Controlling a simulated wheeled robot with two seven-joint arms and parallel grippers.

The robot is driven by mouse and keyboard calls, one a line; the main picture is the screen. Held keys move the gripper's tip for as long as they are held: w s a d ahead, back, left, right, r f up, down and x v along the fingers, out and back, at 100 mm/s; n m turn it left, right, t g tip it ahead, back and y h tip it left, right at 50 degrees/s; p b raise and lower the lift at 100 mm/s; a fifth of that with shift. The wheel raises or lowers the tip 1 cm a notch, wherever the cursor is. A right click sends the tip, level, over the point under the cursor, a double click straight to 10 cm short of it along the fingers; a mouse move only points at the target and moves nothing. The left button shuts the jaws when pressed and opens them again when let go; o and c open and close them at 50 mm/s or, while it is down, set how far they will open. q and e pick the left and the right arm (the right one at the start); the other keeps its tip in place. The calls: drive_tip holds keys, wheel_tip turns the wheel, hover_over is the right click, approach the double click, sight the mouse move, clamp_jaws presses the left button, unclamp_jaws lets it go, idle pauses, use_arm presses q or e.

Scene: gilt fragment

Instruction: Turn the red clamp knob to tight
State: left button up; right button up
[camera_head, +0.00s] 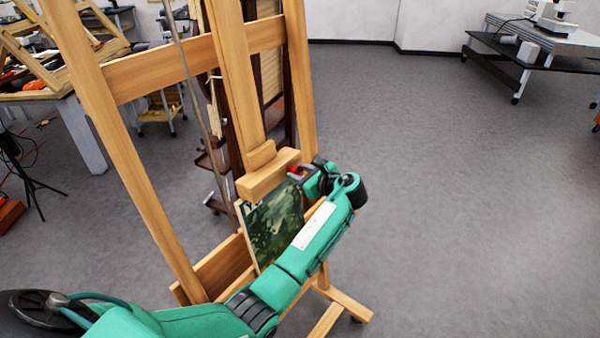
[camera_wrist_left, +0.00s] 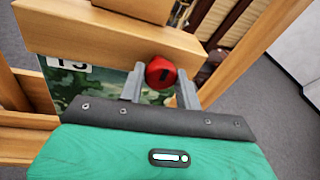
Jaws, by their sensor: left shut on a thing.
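The red clamp knob (camera_wrist_left: 161,73) is round with a dark mark on its face. It sits just under the easel's wooden clamp block (camera_wrist_left: 110,38), which also shows in the head view (camera_head: 268,174). My left gripper (camera_wrist_left: 163,82) has one grey finger on each side of the knob and is shut on it. In the head view only a small red part of the knob (camera_head: 294,169) shows beside my left gripper (camera_head: 300,174); my wrist hides much of the rest. My right gripper is in neither view.
A green painting (camera_head: 268,226) stands on the easel below the block. The easel's wooden posts (camera_head: 120,140) rise close around my left arm. A cluttered table (camera_head: 85,125) is at left, a black bench (camera_head: 530,52) at far right. The grey floor at right is clear.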

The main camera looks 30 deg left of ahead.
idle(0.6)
use_arm(q)
drive_tip(key=o, duration=1)
drive_tip(key=shift+c, duration=0.2)
drive_tip(key=b+v, duration=0.5)
drive_tip(key=v, duration=0.8)
drive_tip(key=shift+d+b, duration=0.35)
drive_tip(key=shift+b, duration=0.05)
drive_tip(key=shift+s+r, duration=0.1)
